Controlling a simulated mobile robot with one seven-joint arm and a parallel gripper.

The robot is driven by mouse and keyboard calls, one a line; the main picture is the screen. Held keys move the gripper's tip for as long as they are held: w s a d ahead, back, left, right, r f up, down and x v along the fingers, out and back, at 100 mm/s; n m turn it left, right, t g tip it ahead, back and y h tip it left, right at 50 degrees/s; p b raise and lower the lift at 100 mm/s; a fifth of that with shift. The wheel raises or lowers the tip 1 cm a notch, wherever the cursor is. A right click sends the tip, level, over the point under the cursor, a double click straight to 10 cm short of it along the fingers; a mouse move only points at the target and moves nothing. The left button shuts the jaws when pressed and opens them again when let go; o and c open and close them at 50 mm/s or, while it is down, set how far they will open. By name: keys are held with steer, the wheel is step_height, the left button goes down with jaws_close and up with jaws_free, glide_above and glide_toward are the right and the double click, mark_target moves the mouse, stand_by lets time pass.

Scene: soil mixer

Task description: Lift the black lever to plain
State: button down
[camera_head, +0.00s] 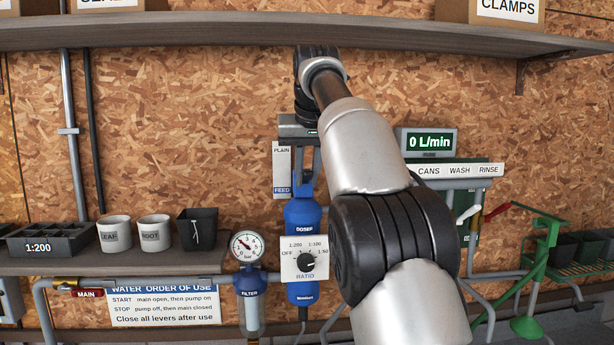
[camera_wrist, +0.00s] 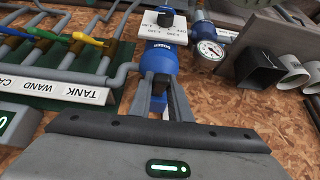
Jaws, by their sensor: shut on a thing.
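The blue doser (camera_head: 303,215) stands on the wall pipework, and it also shows in the wrist view (camera_wrist: 158,58). A white plate (camera_head: 282,165) beside it reads PLAIN at the top and FEED at the bottom. My gripper (camera_head: 304,186) points down at the top of the doser, just right of the FEED end of the plate. In the wrist view my gripper (camera_wrist: 163,84) has its fingers close together and shut on a small dark part, which seems to be the black lever. The fingers hide most of it, so its exact angle cannot be told.
The ratio dial (camera_head: 306,263) and pressure gauge (camera_head: 247,246) sit below and left. A shelf with pots (camera_head: 115,233) is at left. The flow display (camera_head: 430,142) and valve manifold are right, partly behind my arm. An upper shelf (camera_head: 200,30) spans above.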

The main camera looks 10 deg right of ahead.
steer(key=c, duration=1.6)
jaws_free()
steer(key=shift+c, duration=0.2)
steer(key=shift+s+r, duration=0.25)
steer(key=shift+r, duration=0.35)
steer(key=shift+v, duration=0.85)
steer(key=s+b, duration=0.7)
steer(key=s, duration=0.5)
steer(key=shift+c, duration=0.4)
